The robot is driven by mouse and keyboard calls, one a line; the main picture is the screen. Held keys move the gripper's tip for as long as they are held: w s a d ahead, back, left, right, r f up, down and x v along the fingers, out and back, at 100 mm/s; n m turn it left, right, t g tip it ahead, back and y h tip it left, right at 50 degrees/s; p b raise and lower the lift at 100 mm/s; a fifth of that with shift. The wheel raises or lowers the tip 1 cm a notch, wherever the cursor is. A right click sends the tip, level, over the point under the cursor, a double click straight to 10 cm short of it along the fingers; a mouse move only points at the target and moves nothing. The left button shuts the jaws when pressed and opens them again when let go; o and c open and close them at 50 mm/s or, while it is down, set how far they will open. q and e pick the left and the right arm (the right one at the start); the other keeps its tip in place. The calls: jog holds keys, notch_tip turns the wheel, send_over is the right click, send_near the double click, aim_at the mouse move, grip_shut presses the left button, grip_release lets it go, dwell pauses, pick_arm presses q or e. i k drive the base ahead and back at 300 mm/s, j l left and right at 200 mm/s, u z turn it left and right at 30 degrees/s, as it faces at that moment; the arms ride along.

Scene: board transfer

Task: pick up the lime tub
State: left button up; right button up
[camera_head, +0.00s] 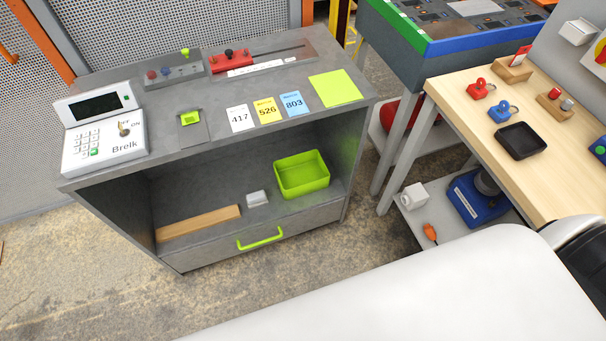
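The lime tub (302,184) is a bright lime-green open rectangular bin. It stands upright on the lower shelf (226,223) inside the grey cabinet, toward the right side, under the overhanging top. It looks empty. Neither of my grippers shows in the head view. A white part of my own body fills the bottom right and does not cover the tub.
A wooden block (199,223) and a small light-grey block (257,199) lie left of the tub. Below is a drawer with a lime handle (260,239). The cabinet top (215,98) carries a keypad unit (104,133) and cards. A wooden table (560,120) stands right.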

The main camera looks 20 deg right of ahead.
aim_at(305, 173)
jog(key=i+j, duration=0.1)
jog(key=i+j+z, duration=0.25)
jog(key=j+z, duration=0.55)
jog(key=j, duration=0.15)
jog(key=z, duration=0.95)
jog(key=i+j, duration=0.05)
jog(key=j, duration=0.05)
